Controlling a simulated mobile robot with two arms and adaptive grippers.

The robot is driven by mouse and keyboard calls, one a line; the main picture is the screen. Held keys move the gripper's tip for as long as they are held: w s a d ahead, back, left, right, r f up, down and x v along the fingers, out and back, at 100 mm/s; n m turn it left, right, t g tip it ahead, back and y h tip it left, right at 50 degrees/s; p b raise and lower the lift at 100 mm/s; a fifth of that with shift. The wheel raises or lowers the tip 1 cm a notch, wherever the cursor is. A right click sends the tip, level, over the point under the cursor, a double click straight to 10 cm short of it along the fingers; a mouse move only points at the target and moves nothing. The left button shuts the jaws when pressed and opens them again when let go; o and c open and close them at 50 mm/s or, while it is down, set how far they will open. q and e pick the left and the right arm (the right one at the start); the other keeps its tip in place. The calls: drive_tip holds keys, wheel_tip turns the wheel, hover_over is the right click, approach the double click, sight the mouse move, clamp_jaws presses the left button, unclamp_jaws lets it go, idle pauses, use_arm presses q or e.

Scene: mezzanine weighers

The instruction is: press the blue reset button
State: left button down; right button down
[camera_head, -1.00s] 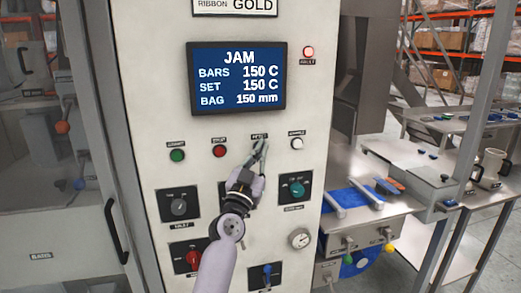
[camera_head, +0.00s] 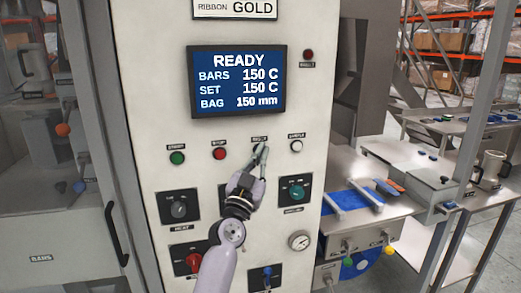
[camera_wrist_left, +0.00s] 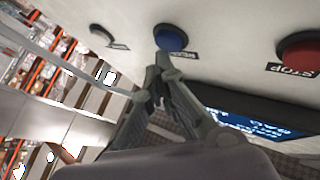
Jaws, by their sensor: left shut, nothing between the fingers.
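The blue reset button (camera_wrist_left: 171,38) shows in the left wrist view on the pale panel, with its label beside it. In the head view my left gripper hides it. My left gripper (camera_head: 262,150) is shut and empty, its tips at the button's place under the reset label. In the wrist view the fingertips (camera_wrist_left: 163,60) lie right by the button's edge; I cannot tell whether they touch it. The display (camera_head: 237,81) reads READY, with BARS 150 C, SET 150 C and BAG 150 mm. The lamp (camera_head: 308,54) at its upper right is dark red. My right gripper is not in view.
A green button (camera_head: 177,158), a red stop button (camera_head: 219,154) and a white button (camera_head: 296,146) sit in the same row. Below are a black knob (camera_head: 179,207), a teal knob (camera_head: 297,190), a red switch (camera_head: 193,262) and a gauge (camera_head: 300,240). A steel table stands right.

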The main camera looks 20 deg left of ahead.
use_arm(q)
drive_tip(key=shift+s+d, duration=0.2)
drive_tip(key=shift+s, duration=0.1)
drive_tip(key=s+d+p, duration=0.1)
drive_tip(key=s, duration=0.1)
drive_tip(key=s+d+p, duration=0.1)
drive_tip(key=s+p, duration=0.1)
drive_tip(key=shift+d, duration=0.4)
idle(0.6)
